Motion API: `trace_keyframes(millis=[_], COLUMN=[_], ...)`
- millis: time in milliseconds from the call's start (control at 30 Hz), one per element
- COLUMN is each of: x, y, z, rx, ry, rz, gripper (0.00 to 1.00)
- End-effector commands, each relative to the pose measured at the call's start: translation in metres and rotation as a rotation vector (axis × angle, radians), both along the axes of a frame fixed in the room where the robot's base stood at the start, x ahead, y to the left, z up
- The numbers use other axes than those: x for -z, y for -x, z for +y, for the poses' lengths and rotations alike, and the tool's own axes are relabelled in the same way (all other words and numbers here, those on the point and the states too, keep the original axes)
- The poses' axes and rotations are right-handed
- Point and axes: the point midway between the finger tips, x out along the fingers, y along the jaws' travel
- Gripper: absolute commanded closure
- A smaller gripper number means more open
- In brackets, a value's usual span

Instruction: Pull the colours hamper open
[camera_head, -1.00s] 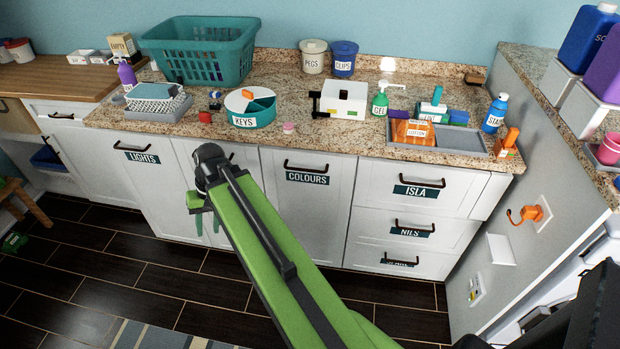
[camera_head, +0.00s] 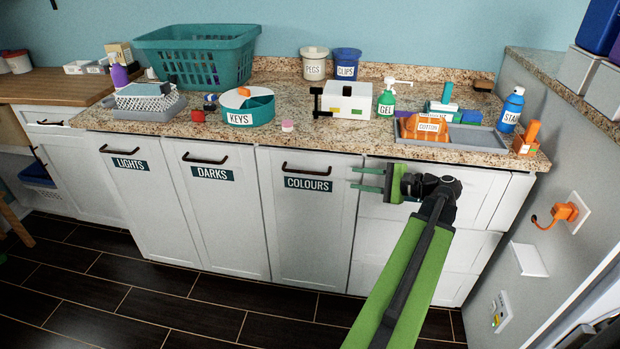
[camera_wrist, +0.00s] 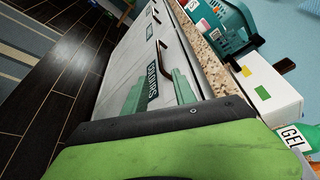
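The colours hamper front (camera_head: 308,235) is a white panel with a dark handle (camera_head: 307,169) and a teal COLOURS label (camera_head: 308,184). It looks shut, level with the panels beside it. My gripper (camera_head: 352,179) is to the right of the handle, its two teal fingers pointing left with a gap between them. It is open and empty, apart from the handle. In the wrist view the fingers (camera_wrist: 158,92) reach toward the COLOURS label (camera_wrist: 153,81) and the dark handle (camera_wrist: 164,58).
The DARKS front (camera_head: 212,210) and LIGHTS front (camera_head: 145,205) stand to the left, both shut. Drawers (camera_head: 480,205) are behind my arm. The granite counter above holds a white box (camera_head: 346,100), a gel bottle (camera_head: 386,101) and a tray (camera_head: 478,139). The dark floor (camera_head: 190,315) in front is clear.

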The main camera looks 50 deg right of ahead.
Motion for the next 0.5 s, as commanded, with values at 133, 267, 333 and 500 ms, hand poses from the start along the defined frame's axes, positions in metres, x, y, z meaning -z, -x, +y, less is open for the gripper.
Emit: trace_keyframes(millis=[133, 267, 333, 500], x=[0.008, 0.016, 0.020, 0.029], y=[-0.024, -0.055, -0.072, -0.112], z=[0.007, 0.015, 0.018, 0.028], rx=[-0.004, -0.005, -0.005, -0.005], ry=[0.001, 0.000, 0.001, 0.002], rz=[0.001, 0.002, 0.002, 0.001], gripper=[0.67, 0.67, 0.67, 0.67])
